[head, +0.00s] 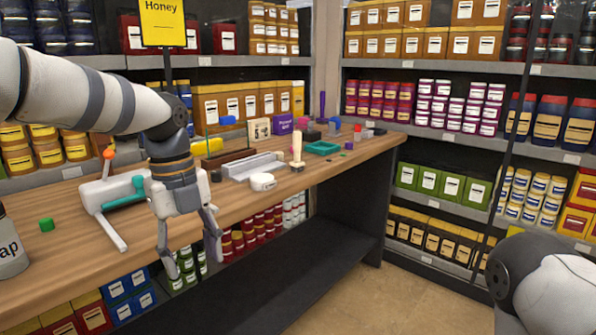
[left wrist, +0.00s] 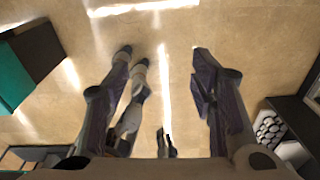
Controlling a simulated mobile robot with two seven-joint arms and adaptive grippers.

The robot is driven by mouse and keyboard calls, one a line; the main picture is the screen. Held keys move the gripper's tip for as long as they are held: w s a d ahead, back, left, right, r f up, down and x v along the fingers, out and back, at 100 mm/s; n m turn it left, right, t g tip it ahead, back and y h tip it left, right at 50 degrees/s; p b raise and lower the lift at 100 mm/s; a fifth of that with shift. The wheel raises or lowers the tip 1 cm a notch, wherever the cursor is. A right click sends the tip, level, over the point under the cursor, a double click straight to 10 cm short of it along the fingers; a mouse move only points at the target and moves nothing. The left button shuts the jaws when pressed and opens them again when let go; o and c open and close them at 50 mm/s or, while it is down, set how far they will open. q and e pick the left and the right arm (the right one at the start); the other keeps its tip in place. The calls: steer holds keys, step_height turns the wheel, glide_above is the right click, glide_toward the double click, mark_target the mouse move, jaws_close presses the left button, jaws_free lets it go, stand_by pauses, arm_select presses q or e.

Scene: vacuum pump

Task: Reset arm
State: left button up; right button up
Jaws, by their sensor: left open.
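My left gripper (head: 193,266) hangs pointing down at the front edge of the wooden table (head: 225,205), its fingers spread and empty.
A grey tray (head: 253,166), a white round item (head: 262,182) and a teal tray (head: 323,147) stand farther right. Stocked shelves (head: 460,70) line the back. The floor (head: 350,300) is clear.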

arm_select(q)
steer(key=s+d+f+n+h, duration=0.1)
steer(key=s+f+n, duration=0.35)
steer(key=f, duration=0.45)
steer(key=s+d+f+n+g, duration=0.1)
steer(key=s+f+n, duration=0.35)
steer(key=f, duration=0.35)
steer(key=s+d+f+n+h, duration=0.1)
steer(key=s+f+n, duration=0.3)
steer(key=f, duration=0.5)
steer(key=s+a+f+n+y, duration=0.1)
steer(key=s+a+f+n, duration=0.1)
steer(key=s+n, duration=0.3)
steer(key=s+a+f+n, duration=0.2)
steer(key=s+n, duration=0.3)
steer(key=s, duration=0.7)
steer(key=s+a+f+n+y, duration=0.1)
steer(key=s+a+n, duration=0.3)
steer(key=s, duration=0.4)
steer(key=shift+s+f+n+y, duration=0.3)
steer(key=shift+f+n, duration=0.2)
steer(key=shift+f, duration=0.1)
